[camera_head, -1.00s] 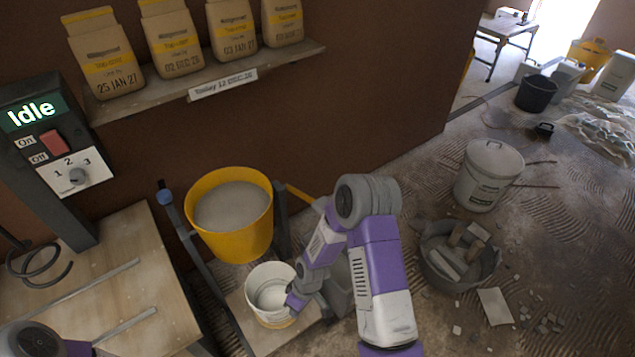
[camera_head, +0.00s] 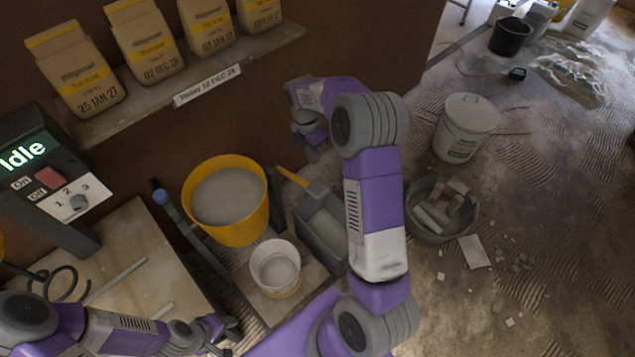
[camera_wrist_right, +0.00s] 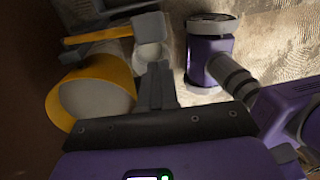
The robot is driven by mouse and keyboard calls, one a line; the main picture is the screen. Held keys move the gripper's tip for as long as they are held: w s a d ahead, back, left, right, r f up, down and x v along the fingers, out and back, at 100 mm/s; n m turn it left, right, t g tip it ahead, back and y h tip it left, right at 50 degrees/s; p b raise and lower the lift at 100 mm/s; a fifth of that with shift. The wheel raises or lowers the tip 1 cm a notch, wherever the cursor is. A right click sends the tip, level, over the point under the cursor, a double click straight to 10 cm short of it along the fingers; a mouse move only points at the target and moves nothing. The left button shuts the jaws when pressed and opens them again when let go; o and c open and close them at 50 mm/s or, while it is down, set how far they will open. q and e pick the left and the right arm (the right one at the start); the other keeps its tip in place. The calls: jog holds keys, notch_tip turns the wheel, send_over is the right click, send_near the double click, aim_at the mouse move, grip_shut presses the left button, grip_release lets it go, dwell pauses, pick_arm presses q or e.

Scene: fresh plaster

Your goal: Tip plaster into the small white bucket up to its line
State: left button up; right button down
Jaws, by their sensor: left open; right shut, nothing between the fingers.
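The small white bucket (camera_head: 291,285) stands upright on a board, pale grey inside; I cannot make out its line. It also shows in the right wrist view (camera_wrist_right: 150,56). The yellow bucket (camera_head: 230,234) stands upright just behind it, filled high with grey plaster; it is at the left in the right wrist view (camera_wrist_right: 62,100). My right gripper (camera_head: 313,154) is shut and empty, raised near the wall, behind and right of the buckets; its fingers show in the wrist view (camera_wrist_right: 157,88). My left gripper (camera_head: 222,336) is open and empty, low in front of the white bucket.
A grey trough (camera_head: 322,232) with a yellow-handled tool stands right of the buckets. A post with a blue knob (camera_head: 160,196) is at their left. The control box (camera_head: 42,165) reads Idle. A dark tub (camera_head: 440,232) and lidded white bucket (camera_head: 465,130) stand on the floor.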

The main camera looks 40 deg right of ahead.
aim_at(319, 192)
pick_arm(q)
notch_tip(319, 192, down, 3)
jog(key=b, duration=0.2)
jog(key=shift+w+r+b, duration=0.1)
jog(key=shift+b, duration=0.3)
pick_arm(e)
jog(key=f, duration=0.4)
jog(key=s+f, duration=0.1)
jog(key=f, duration=0.4)
jog(key=s+f, duration=0.1)
jog(key=f, duration=0.4)
jog(key=shift+s, duration=0.15)
